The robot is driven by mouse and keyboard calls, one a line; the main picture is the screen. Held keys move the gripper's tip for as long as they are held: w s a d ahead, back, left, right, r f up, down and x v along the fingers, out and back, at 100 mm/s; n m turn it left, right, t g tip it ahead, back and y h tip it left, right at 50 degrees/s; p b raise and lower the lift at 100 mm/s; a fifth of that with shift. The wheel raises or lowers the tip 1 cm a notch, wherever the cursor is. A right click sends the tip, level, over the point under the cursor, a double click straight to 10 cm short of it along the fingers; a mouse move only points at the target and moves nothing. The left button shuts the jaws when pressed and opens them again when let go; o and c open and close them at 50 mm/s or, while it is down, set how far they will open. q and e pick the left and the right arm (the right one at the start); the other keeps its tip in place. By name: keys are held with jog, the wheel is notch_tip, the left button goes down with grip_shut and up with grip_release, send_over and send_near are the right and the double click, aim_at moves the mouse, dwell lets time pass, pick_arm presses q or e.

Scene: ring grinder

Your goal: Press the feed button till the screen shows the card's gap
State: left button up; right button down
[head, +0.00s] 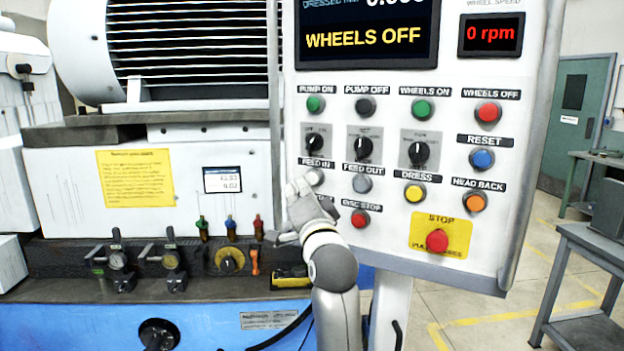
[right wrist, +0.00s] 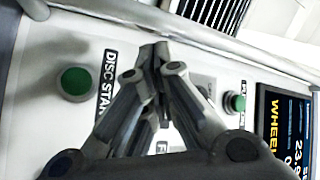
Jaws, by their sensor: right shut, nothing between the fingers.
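The grey-white feed in button (head: 315,177) is on the control panel, under its FEED IN label. The grey feed out button (head: 362,183) is to its right. My right gripper (head: 298,187) is shut and empty, its fingertips just left of the feed in button; I cannot tell whether they touch the panel. Its shut fingers (right wrist: 160,60) also show in the right wrist view, hiding part of the panel. The screen (head: 366,38) reads WHEELS OFF in yellow; its upper part is cut off. A small white card (head: 222,180) on the machine carries two lines of small digits. My left gripper is not in view.
The dress button (head: 414,193), disc stop button (head: 360,218) and large red stop button (head: 437,240) are nearby on the panel. A green button (right wrist: 75,82) beside a DISC START label shows in the right wrist view. Valves and gauges (head: 170,261) line the machine ledge at left.

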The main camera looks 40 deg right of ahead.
jog(key=a, duration=0.1)
jog(key=s+a, duration=0.1)
jog(key=a, duration=0.1)
jog(key=shift+s+a, duration=0.35)
jog(key=shift+s, duration=0.05)
dwell(0.5)
